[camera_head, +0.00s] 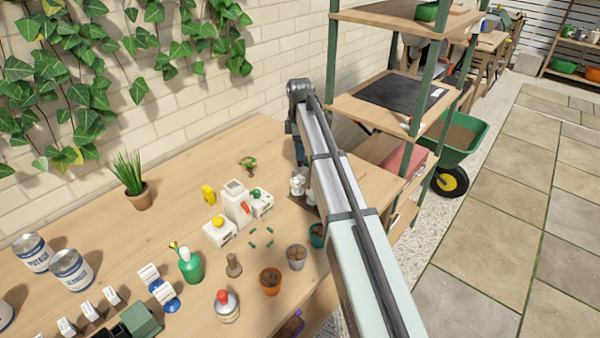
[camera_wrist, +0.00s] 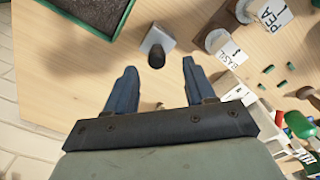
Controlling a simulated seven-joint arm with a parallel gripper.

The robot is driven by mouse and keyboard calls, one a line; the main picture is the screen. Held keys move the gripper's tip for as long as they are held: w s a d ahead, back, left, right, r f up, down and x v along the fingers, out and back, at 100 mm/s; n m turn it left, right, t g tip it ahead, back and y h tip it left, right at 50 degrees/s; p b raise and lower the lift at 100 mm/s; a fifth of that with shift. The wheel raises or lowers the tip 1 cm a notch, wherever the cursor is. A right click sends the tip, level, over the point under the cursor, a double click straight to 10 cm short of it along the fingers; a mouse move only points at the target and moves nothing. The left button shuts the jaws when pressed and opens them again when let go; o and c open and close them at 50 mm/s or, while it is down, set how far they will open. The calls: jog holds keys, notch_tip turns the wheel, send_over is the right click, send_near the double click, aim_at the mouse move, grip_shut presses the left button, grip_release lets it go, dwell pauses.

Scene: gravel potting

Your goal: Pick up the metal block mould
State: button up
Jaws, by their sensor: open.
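The metal block mould (camera_wrist: 158,38) shows in the wrist view as a small grey block with a dark rounded knob on the wooden bench. It lies just beyond my fingertips, roughly centred between them. My gripper (camera_wrist: 158,66) is open and empty, its two blue fingers spread apart and not touching the mould. In the head view my arm covers much of the bench's right part, and I cannot make out the mould there.
In the wrist view a dark soil-filled tray (camera_wrist: 95,12) is at upper left, and labelled items, one marked PEA (camera_wrist: 268,14), stand at right. In the head view pots, including an orange one (camera_head: 270,282), stand left of my arm. A shelf rack (camera_head: 390,105) rises at right.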

aim_at(300, 164)
jog(key=shift+w+d+f, duration=0.1)
jog(key=shift+f, duration=1.45)
jog(key=shift+w+f, duration=0.1)
jog(key=shift+f, duration=1.4)
jog(key=shift+c, duration=0.5)
grip_shut()
